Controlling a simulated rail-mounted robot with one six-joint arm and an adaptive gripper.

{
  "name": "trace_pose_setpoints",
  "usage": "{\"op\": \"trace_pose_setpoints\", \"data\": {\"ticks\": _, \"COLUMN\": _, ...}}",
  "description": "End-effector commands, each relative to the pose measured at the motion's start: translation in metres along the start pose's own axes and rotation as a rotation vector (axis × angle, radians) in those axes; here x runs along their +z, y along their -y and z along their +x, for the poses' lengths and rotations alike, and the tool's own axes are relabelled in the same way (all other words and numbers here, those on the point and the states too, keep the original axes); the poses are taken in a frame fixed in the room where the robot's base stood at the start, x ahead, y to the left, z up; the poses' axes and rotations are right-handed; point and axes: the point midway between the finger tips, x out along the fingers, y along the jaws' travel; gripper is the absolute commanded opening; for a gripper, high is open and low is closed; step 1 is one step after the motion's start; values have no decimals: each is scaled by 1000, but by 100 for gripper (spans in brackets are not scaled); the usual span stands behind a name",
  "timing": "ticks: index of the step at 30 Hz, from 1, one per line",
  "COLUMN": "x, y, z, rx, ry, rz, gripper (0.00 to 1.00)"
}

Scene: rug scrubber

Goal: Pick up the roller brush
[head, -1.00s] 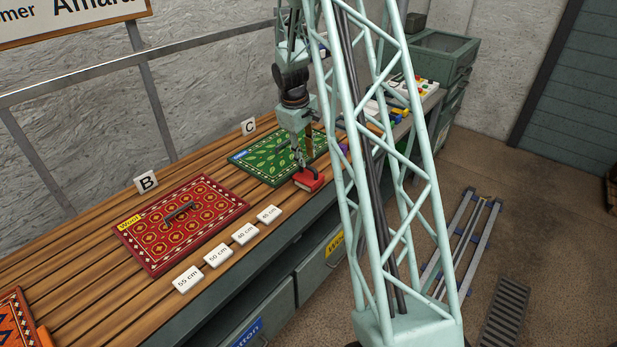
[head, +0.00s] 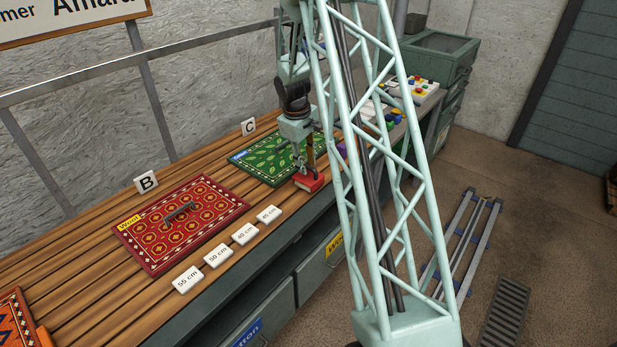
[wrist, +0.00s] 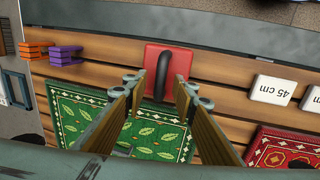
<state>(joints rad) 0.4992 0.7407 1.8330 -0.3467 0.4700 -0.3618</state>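A red block (head: 309,183) with a dark arched handle sits on the bench's front part. In the wrist view the red block (wrist: 179,58) lies just beyond my fingers, its handle (wrist: 165,72) in line with the gap between them. Whether this is the roller brush I cannot tell; no plainly roller-shaped brush shows. My gripper (head: 305,167) points down above the block. In the wrist view my gripper (wrist: 159,88) has its two fingers apart with nothing held. Its exact height over the handle is unclear.
A green leaf rug (head: 270,161) lies behind the block, a red rug (head: 190,225) to its left. White size blocks (head: 245,234) line the bench front. Purple (wrist: 66,56) and orange (wrist: 35,54) pieces lie left in the wrist view. My lattice column hides part of the bench.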

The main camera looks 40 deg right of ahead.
Motion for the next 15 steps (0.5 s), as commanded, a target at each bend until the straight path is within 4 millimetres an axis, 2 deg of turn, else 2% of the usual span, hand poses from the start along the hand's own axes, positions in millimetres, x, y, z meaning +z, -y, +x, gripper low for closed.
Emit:
{"op": "trace_pose_setpoints", "data": {"ticks": 6, "x": 0, "y": 0, "z": 18, "rx": -1, "ry": 1, "rz": 1, "gripper": 25}}
{"op": "trace_pose_setpoints", "data": {"ticks": 15, "x": 0, "y": 0, "z": 22, "rx": 0, "ry": 0, "rz": 1, "gripper": 25}}
